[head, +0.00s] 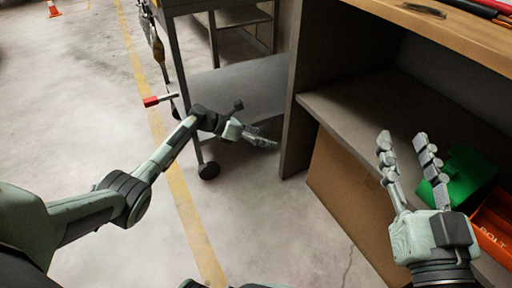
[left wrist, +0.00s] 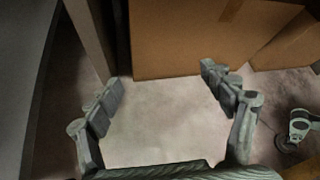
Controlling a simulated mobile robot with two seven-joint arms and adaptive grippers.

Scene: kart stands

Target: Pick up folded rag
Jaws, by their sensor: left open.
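I cannot make out a folded rag for certain in either view. My left gripper (head: 262,138) reaches low between the cart and the side panel of the wooden bench. In the left wrist view its two fingers stand wide apart (left wrist: 165,95), with bare floor between them and nothing held. My right gripper (head: 407,150) is at the bench's lower shelf, fingers spread and pointing up the picture, with nothing between them.
A green object (head: 462,172) and an orange bin marked BOLT (head: 493,225) are right of my right gripper. Cardboard boxes stand beneath the shelf (head: 345,190) and ahead in the left wrist view (left wrist: 195,40). A wheeled cart (head: 235,85) stands left of the bench. The floor at left is open.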

